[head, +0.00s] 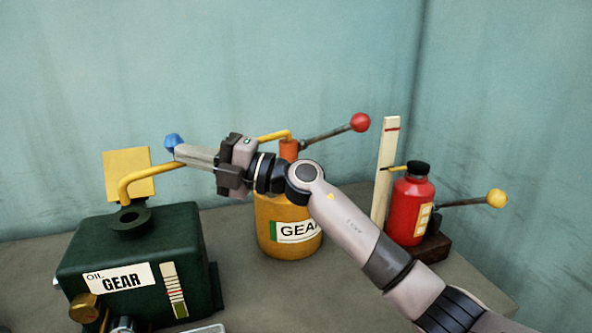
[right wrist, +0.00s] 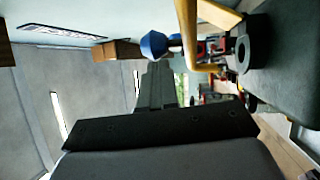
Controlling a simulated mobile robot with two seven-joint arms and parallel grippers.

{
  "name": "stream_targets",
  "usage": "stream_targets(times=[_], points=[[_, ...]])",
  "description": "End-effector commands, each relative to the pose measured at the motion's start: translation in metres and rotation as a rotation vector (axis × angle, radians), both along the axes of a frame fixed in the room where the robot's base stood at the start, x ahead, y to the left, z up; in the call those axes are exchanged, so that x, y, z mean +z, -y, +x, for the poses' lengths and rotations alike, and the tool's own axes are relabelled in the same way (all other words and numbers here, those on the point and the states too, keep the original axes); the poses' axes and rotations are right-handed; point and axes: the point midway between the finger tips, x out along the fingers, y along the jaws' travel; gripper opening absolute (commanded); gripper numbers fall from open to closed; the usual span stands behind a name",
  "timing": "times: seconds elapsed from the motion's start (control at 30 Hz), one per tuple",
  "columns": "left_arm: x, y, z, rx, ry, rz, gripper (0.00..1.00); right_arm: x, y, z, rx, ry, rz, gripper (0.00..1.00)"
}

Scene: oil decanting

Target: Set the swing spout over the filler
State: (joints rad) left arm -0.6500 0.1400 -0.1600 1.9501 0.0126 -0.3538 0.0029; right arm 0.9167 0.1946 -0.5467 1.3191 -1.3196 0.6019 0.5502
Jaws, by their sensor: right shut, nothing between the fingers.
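The yellow swing spout (head: 150,176) runs left from the yellow oil can (head: 270,240), partly hidden behind my right gripper. Its bent-down end appears just above the round filler (head: 130,222) on top of the dark green gear oil box (head: 85,250). A blue knob (head: 173,142) stands on the spout. My right gripper (head: 180,153) is shut and empty, its fingertips close by the knob; I cannot tell if they touch. The right wrist view shows the knob (right wrist: 153,45) beyond the fingertips (right wrist: 158,70), with the spout (right wrist: 191,50) and filler (right wrist: 243,54) to the right. My left gripper is out of view.
A yellow plate (head: 128,165) stands behind the box. The can's red-ball lever (head: 359,122) reaches up right. A red bottle (head: 410,212) with a yellow-ball lever (head: 497,198) and a pale upright strip (head: 385,170) stand at the right. Walls close off the back.

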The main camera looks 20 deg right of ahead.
Motion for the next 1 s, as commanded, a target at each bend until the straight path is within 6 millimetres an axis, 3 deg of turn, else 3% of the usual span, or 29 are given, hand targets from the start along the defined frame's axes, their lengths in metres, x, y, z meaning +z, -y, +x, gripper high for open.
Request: stream_targets(times=[0.4,1.0], points=[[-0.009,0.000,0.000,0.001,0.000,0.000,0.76,0.001,-0.015,0.025,-0.002,0.001,0.003,0.00],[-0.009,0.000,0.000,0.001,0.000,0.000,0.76,0.005,-0.016,0.029,-0.004,0.004,0.006,0.00]])
